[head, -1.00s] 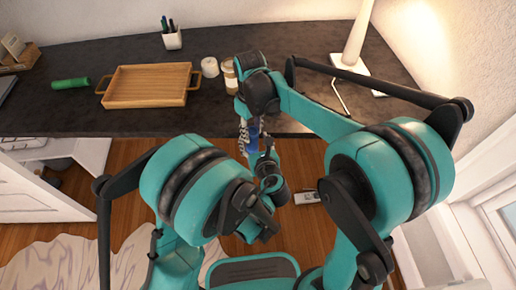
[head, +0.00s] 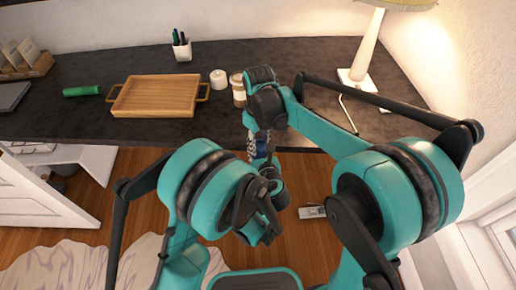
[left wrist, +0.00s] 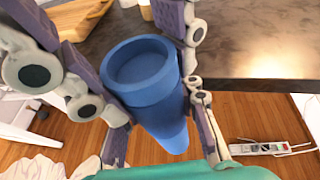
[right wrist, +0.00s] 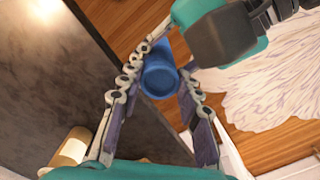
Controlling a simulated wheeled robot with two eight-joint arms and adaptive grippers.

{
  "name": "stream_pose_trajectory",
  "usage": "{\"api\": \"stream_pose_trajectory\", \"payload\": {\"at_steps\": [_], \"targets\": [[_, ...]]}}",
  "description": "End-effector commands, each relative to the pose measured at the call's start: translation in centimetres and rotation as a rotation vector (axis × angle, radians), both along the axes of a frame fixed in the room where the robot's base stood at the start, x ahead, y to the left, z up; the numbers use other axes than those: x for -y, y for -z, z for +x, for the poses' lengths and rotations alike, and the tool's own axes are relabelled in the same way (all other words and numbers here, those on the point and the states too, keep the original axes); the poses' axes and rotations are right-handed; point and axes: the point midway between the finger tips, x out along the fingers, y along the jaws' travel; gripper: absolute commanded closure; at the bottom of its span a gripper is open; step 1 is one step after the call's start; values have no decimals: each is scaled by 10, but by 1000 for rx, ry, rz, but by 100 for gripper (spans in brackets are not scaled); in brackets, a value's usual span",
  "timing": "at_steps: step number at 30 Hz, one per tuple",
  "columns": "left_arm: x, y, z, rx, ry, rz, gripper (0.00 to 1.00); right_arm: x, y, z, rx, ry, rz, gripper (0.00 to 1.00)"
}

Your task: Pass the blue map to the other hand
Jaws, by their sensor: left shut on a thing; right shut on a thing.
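The blue map is a rolled blue tube, and only a small blue part of it (head: 261,150) shows between the grippers in the head view. My left gripper (head: 264,160) comes from below and is shut on the map (left wrist: 150,98), whose round open end faces the left wrist camera. My right gripper (head: 253,144) comes down from above and is shut on the same map (right wrist: 160,77), near its fingertips in the right wrist view. Both grippers hold the map in the air, just in front of the desk edge. Much of it is hidden by fingers.
The dark desk (head: 60,120) bears a wooden tray (head: 158,95), a green roll (head: 82,91), a pen holder (head: 182,48), a white candle (head: 218,79), a jar (head: 238,92) and a lamp (head: 365,50). A power strip (head: 313,212) lies on the wooden floor.

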Motion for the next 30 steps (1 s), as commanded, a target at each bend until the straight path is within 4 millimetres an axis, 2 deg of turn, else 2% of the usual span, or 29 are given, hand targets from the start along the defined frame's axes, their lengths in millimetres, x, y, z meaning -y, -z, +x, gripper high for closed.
{"api": "stream_pose_trajectory", "payload": {"at_steps": [5, 6, 8, 17, 20, 23, 30], "targets": [[6, 0, 1, 1, 13, -3, 100, -6, 0, -2, -3, -6, 10, 92], [6, 0, 1, 1, 13, -3, 100, -6, 0, -2, -3, -7, 10, 58], [6, 0, 1, 1, 13, -3, 100, -6, 0, -2, -3, -7, 10, 42], [4, 0, 0, 1, 8, -2, 100, -4, -1, -1, -1, -4, 7, 42], [3, 0, 0, 1, 7, -2, 100, -3, -7, -1, -1, -4, 7, 42], [3, 0, 0, 1, 7, -2, 100, -3, -23, -1, -1, -4, 7, 42], [3, 0, 0, 1, 6, -1, 100, -4, -76, -1, -2, -5, 7, 42]]}}
